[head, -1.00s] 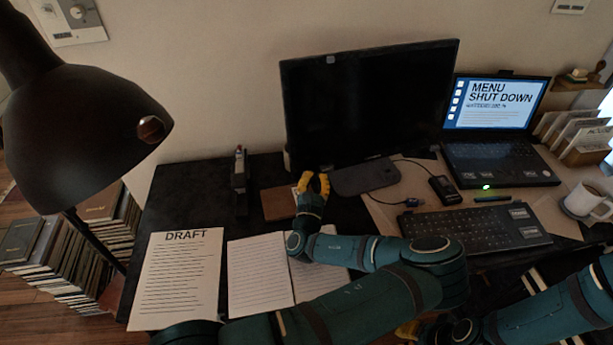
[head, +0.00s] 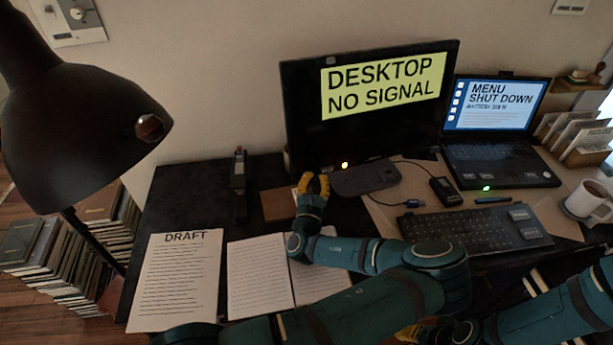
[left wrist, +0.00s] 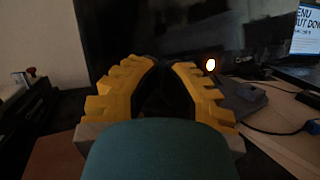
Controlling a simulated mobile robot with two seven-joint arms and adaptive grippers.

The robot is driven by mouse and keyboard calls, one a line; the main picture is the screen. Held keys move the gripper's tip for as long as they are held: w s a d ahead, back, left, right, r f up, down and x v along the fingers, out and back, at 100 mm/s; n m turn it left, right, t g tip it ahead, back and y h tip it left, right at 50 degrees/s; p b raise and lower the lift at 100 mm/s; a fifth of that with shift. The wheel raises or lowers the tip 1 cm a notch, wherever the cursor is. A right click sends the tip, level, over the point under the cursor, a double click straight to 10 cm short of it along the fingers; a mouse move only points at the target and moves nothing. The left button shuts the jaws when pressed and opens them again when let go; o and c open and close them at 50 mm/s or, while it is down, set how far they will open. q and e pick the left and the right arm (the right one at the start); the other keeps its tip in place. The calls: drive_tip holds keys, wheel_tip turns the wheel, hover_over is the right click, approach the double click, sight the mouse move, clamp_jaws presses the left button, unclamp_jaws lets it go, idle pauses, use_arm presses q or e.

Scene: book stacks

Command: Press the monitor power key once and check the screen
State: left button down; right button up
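The monitor (head: 300,110) stands at the back of the desk. Its screen is lit with a yellow panel (head: 380,85) reading "DESKTOP NO SIGNAL". I cannot make out the power key itself. My left gripper (head: 313,182) is just below the monitor's lower left part, its yellow fingers apart with nothing visible between them; they also show in the left wrist view (left wrist: 166,66). Contact with the monitor is unclear. My right gripper (head: 408,332) is mostly hidden behind my arm.
A laptop (head: 500,162) showing "MENU SHUT DOWN" stands right of the monitor, with a keyboard (head: 475,228) in front and a mug (head: 583,200) at far right. A black lamp (head: 80,130) overhangs the left. Papers (head: 178,280) cover the desk's front left.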

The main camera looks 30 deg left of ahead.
use_arm(q)
drive_tip(key=shift+s+d, duration=0.25)
drive_tip(key=shift+d, duration=0.1)
drive_tip(key=shift+s, duration=0.1)
drive_tip(key=shift+s+d+r, duration=0.2)
drive_tip(key=shift+s+d, duration=0.45)
drive_tip(key=shift+d, duration=0.1)
drive_tip(key=shift+s+d+r, duration=0.2)
drive_tip(key=shift+s+d, duration=0.4)
drive_tip(key=shift+d, duration=0.1)
drive_tip(key=shift+s+d+r, duration=0.2)
drive_tip(key=shift+s+d, duration=0.45)
drive_tip(key=shift+d, duration=0.1)
